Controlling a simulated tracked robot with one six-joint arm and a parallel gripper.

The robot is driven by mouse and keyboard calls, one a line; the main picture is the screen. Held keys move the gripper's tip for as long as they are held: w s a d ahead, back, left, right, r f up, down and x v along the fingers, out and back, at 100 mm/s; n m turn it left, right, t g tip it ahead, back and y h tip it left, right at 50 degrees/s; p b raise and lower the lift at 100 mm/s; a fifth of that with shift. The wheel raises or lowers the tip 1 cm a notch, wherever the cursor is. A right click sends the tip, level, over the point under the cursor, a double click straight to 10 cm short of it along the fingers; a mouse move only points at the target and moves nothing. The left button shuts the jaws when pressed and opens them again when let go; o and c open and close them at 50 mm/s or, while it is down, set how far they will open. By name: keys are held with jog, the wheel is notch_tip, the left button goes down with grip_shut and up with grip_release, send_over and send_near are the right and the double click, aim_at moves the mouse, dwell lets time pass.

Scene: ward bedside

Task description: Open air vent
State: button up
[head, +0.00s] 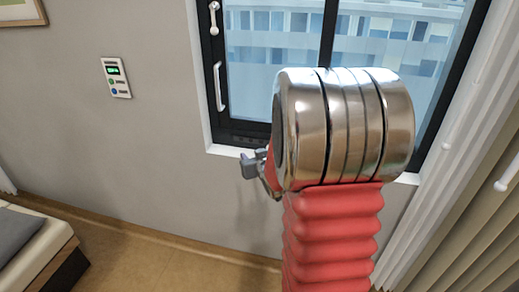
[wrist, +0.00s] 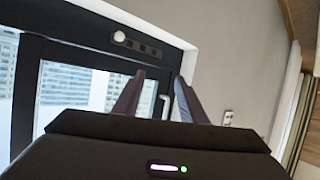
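The air vent is a dark strip with small slots (wrist: 144,47) and a round white knob (wrist: 118,37) at one end, set in the black window frame at the upper middle of the wrist view. In the head view part of a slotted strip (head: 247,140) shows low on the frame; its knob is not visible there, and my arm stands in front of that area. My gripper (wrist: 159,76) is open and empty, its two dark fingers apart and pointing toward the frame below the vent in the wrist view. In the head view its grey fingers (head: 250,164) show left of my arm, near the sill.
A white window handle (head: 219,86) is on the frame's left side; it also shows between my fingers in the wrist view (wrist: 163,106). A wall panel (head: 115,77) hangs to the left. A bed (head: 38,245) is at lower left and curtains (head: 455,190) at right. Floor between is clear.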

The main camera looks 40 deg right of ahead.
jog(key=s+d+f+m+t+h, duration=0.1)
jog(key=s+d+f+t, duration=0.3)
jog(key=d+f, duration=0.6)
jog(key=shift+s+d+f+m, duration=0.15)
jog(key=shift+s+d+m, duration=0.25)
jog(key=shift+s+m, duration=0.4)
jog(key=shift+w, duration=0.2)
jog(key=x, duration=1.3)
jog(key=shift+w+r, duration=0.25)
jog(key=shift+w, duration=0.05)
jog(key=shift+c, duration=0.3)
grip_shut()
